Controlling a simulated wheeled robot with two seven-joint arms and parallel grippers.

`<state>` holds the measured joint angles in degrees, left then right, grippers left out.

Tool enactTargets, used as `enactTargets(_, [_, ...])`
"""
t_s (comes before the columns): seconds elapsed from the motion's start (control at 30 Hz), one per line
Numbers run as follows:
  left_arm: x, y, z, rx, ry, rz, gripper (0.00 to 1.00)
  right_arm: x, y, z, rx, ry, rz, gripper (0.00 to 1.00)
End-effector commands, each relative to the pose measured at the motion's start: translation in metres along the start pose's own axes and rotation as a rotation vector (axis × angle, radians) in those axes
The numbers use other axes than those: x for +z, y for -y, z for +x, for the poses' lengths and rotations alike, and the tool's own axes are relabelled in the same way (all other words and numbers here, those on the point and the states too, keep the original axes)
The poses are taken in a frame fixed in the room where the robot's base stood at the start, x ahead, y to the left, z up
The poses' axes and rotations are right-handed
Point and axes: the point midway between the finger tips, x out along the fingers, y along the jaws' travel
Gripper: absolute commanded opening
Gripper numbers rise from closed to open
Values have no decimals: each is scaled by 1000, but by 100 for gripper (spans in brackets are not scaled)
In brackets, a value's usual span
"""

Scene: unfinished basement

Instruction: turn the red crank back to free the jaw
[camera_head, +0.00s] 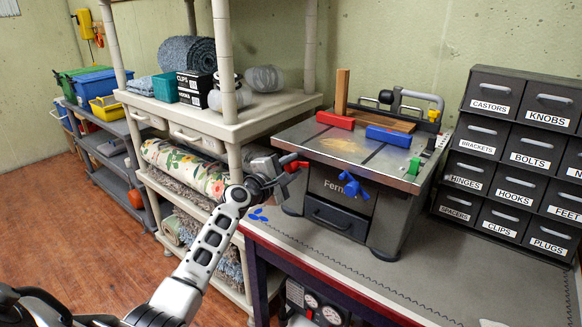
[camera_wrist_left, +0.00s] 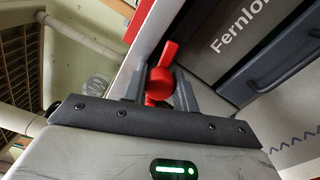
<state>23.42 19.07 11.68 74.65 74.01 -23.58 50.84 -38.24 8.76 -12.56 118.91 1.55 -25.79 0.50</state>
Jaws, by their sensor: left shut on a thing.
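The red crank (camera_head: 296,165) is on the left side of the grey Fernlo-labelled machine (camera_head: 335,187). It also shows in the left wrist view (camera_wrist_left: 160,80), between my fingers. My left gripper (camera_head: 280,174) comes in from the left and is shut on the red crank. Its fingers partly hide the crank. A red block (camera_head: 335,120) and a blue block (camera_head: 388,136) sit on the machine's top; I cannot tell from these frames how tightly either one sits. A blue knob (camera_head: 352,187) is on the machine's front. My right gripper is not in view.
The machine stands on a grey workbench (camera_head: 350,275) with free room in front. A shelf rack (camera_head: 262,108) with rugs is close behind my left arm. Labelled drawers (camera_head: 510,150) stand at the right. An upright wooden piece (camera_head: 342,92) rises from the machine's top.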

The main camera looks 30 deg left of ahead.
Motion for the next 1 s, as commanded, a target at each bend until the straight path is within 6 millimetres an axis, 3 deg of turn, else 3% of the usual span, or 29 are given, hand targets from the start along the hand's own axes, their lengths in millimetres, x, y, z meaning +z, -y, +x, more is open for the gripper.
enactTargets(0.03, [0, 0, 0, 0, -1, 1, 6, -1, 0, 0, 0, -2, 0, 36])
enactTargets(0.07, [0, 0, 0, 1, -1, 1, 31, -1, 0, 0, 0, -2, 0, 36])
enactTargets(0.13, [0, 0, 0, 0, -1, 1, 50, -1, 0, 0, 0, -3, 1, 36])
enactTargets(0.43, [0, 0, -1, 0, -1, 2, 50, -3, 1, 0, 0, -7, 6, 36])
enactTargets(0.57, [-1, 0, -11, 0, -1, 3, 50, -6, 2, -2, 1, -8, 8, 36])
enactTargets(1.0, [-1, 1, -110, -2, -2, 5, 50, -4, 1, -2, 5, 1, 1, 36])
